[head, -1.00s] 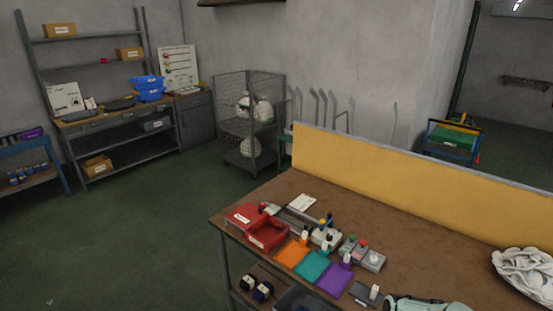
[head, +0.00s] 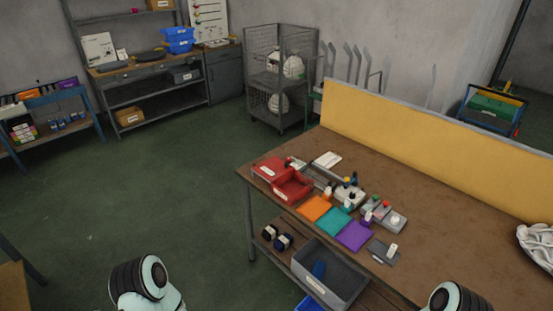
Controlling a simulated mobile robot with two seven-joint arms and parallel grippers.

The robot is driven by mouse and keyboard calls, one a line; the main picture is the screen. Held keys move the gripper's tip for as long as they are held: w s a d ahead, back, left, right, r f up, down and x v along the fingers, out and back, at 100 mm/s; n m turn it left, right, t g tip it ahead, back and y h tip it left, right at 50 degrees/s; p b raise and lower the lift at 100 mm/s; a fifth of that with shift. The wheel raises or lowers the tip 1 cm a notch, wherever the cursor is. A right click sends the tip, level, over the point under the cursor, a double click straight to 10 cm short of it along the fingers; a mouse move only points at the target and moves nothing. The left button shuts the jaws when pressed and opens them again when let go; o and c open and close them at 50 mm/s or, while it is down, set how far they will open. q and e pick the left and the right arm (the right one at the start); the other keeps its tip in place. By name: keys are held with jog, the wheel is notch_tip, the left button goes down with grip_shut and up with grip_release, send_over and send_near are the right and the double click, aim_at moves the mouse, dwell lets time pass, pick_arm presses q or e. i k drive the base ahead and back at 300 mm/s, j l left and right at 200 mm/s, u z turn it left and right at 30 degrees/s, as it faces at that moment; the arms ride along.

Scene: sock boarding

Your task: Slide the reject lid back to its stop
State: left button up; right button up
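A red box with a white label on its lid (head: 268,168) stands at the left end of the brown workbench (head: 440,215). Its red open part (head: 293,185) lies to the right and nearer to me. I cannot tell how far the lid has been slid. Two pale, dark-banded parts of my arms show at the bottom edge, one left of the bench and one at its front right. Neither gripper's fingers are in view.
Orange (head: 315,207), teal (head: 334,221) and purple (head: 355,235) mats lie along the bench front. Small bottles and grey devices stand behind them. A grey bin (head: 330,272) sits under the bench. A yellow panel (head: 420,130) closes the back. The green floor at left is clear.

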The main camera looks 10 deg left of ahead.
aim_at(273, 168)
jog(key=i+j+z, duration=0.2)
jog(key=z, duration=0.3)
jog(key=i+j+z, duration=0.1)
jog(key=j+z, duration=0.4)
jog(key=i+j+z, duration=0.1)
jog(key=j, duration=0.4)
jog(key=i+j+z, duration=0.15)
jog(key=j, duration=0.35)
